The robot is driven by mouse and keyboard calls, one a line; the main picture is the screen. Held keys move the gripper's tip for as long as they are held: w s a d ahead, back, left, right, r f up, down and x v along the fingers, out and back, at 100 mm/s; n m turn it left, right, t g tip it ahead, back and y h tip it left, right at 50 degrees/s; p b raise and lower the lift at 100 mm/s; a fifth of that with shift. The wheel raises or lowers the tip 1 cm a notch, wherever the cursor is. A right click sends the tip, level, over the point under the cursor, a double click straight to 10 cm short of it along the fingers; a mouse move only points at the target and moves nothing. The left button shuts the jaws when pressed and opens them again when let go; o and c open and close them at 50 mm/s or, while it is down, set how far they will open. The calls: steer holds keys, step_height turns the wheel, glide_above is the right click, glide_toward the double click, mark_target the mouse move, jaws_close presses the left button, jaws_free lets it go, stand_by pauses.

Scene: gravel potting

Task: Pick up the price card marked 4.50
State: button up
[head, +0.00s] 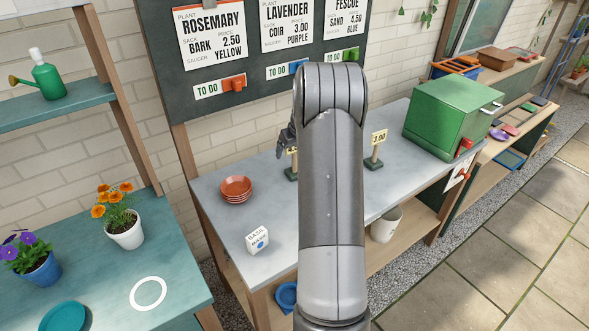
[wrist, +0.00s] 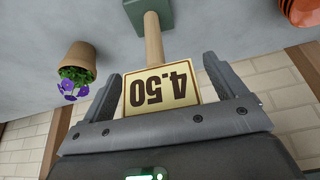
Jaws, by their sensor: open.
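The price card marked 4.50 (wrist: 160,88) shows upside down in the wrist view, between the two fingers of my gripper (wrist: 161,68). It sits on a wooden post (wrist: 153,38) with a green base (wrist: 145,12) on the grey bench top. My gripper is open, with a finger on either side of the card; I cannot tell if either touches it. In the head view my arm hides most of the card and stand; only a sliver of the card (head: 291,152) and part of the green base (head: 290,173) show beside my gripper (head: 283,143).
A second card marked 3.00 (head: 379,137) stands to the right on the bench. A stack of terracotta saucers (head: 236,187) and a white basil box (head: 257,240) are to the left. A green cabinet (head: 450,115) stands right. The wrist view shows a terracotta pot with purple flowers (wrist: 78,62).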

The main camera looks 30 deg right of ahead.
steer(key=c, duration=1.5)
steer(key=shift+r, duration=0.15)
steer(key=shift+c, duration=0.2)
